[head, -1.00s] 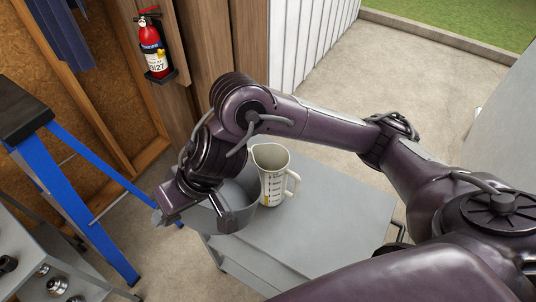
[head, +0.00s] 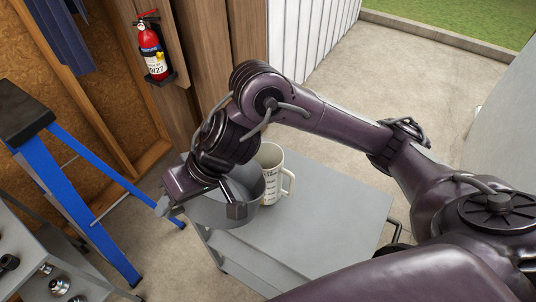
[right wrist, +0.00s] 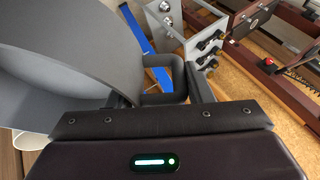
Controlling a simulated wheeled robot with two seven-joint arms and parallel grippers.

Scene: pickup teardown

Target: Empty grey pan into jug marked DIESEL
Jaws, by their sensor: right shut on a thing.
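The grey pan (head: 249,214) is held above the left end of the cart, partly hidden by my right arm. My right gripper (head: 199,208) is shut on the pan's handle (right wrist: 165,97), which shows between the fingers in the right wrist view. There the pan's wall (right wrist: 60,60) fills the left side. A cream jug (head: 271,172) with dark markings and a handle on its right stands upright on the cart, just right of the pan, which overlaps its left edge in the head view. Its lettering is too small to read. The pan's contents are hidden. My left gripper is out of view.
The grey cart top (head: 320,220) is clear right of the jug. A blue stepladder (head: 95,210) and a grey shelf with metal parts (head: 45,270) stand at left. A fire extinguisher (head: 152,52) hangs on the wall behind.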

